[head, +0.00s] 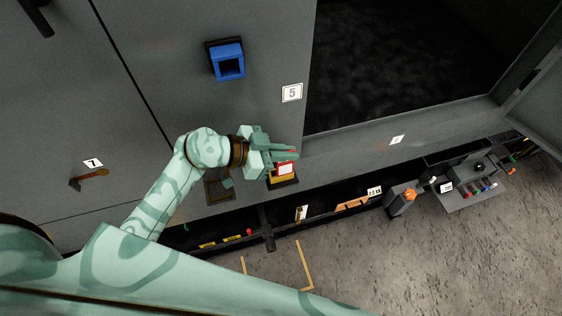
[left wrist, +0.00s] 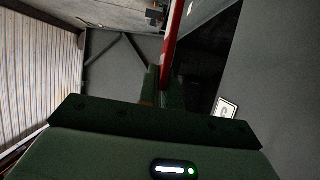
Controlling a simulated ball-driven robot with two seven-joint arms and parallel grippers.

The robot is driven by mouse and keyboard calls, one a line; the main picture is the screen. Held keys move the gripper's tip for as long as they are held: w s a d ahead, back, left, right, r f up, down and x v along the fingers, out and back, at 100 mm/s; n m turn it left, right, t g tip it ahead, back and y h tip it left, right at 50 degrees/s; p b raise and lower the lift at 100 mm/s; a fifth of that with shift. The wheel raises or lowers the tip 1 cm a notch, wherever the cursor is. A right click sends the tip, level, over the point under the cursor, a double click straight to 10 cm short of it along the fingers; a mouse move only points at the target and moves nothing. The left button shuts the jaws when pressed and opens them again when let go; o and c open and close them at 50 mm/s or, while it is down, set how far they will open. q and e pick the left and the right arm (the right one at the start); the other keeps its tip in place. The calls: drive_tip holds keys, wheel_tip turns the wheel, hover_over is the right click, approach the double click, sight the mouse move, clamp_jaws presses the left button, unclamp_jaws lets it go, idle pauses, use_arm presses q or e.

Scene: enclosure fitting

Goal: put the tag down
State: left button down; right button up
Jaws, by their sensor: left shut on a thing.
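The tag (head: 286,168), red with a white face, is at the fingertips of my left gripper (head: 284,154). The gripper is shut on it, in front of the grey cabinet front. In the left wrist view the tag shows as a thin red edge (left wrist: 172,38) rising from between the fingers (left wrist: 156,84). A yellow and black piece (head: 283,179) lies just below the tag in the head view; I cannot tell whether they touch. My right gripper is not in view.
A blue square socket (head: 229,64) sticks out above the gripper, near a label "5" (head: 292,93). An open dark compartment (head: 400,60) is at right. A handle (head: 92,178) is at left. Below runs a dark shelf with small items, and a side tray (head: 470,195) with tools.

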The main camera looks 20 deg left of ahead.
use_arm(q)
drive_tip(key=w+f+b, duration=0.1)
drive_tip(key=f, duration=0.1)
drive_tip(key=a+f+b, duration=0.1)
drive_tip(key=f, duration=0.2)
drive_tip(key=w+f+b, duration=0.1)
drive_tip(key=f+b, duration=0.1)
drive_tip(key=shift+w+a+f, duration=0.2)
drive_tip(key=shift+w+a, duration=0.15)
drive_tip(key=shift+a, duration=0.05)
drive_tip(key=shift+r, duration=0.2)
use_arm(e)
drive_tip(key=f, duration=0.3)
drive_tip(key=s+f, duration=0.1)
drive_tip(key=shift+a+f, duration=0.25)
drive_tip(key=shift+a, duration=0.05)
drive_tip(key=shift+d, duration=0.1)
use_arm(q)
drive_tip(key=c, duration=1.6)
unclamp_jaws()
drive_tip(key=shift+f, duration=0.1)
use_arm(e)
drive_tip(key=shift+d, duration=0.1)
